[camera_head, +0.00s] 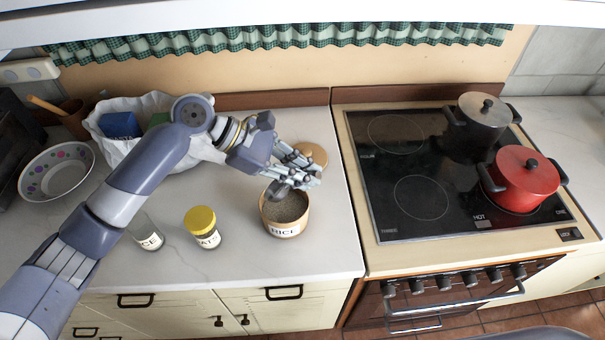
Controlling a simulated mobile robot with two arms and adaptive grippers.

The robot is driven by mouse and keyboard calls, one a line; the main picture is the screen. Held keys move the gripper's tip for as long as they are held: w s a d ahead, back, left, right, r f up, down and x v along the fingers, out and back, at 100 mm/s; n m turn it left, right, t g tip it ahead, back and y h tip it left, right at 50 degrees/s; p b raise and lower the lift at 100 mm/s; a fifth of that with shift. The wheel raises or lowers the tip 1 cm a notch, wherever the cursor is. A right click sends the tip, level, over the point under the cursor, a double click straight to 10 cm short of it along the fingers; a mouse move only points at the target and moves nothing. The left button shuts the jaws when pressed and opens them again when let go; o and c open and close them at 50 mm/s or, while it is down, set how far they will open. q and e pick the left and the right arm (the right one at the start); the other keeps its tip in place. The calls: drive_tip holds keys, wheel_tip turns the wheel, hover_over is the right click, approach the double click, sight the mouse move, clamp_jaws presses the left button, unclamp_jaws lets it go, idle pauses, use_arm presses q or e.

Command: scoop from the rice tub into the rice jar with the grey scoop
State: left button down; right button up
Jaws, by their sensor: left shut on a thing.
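The rice tub (284,230), a round tan tub labelled RICE, stands open on the counter with grey-brown grains inside. My left gripper (305,178) is over the back of the tub, shut on the grey scoop (279,190). Only part of the scoop shows, at the tub's mouth; I cannot tell whether it touches the grains or carries any. A clear glass jar (149,238) with a label ending in CE, apparently the rice jar, stands at the left. My left arm hides its upper part. My right gripper is not in view.
A yellow-lidded jar (203,228) stands between the glass jar and the tub. A round wooden lid (313,154) lies behind the tub. A white bag (112,118) and a dotted bowl (57,171) are at left. The hob (420,160) holds a red pot (520,183) and a dark pot (481,122).

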use_arm(q)
wheel_tip(320, 180, down, 2)
drive_tip(key=shift+a+f, duration=0.2)
drive_tip(key=shift+f, duration=1.4)
drive_tip(key=shift+w+a+f, duration=0.1)
drive_tip(key=shift+a+f, duration=0.05)
drive_tip(key=shift+f, duration=0.7)
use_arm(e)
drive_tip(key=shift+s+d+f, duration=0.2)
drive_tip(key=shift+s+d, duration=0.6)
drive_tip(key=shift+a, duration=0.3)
use_arm(q)
drive_tip(key=shift+r+p, duration=0.1)
drive_tip(key=shift+p, duration=0.2)
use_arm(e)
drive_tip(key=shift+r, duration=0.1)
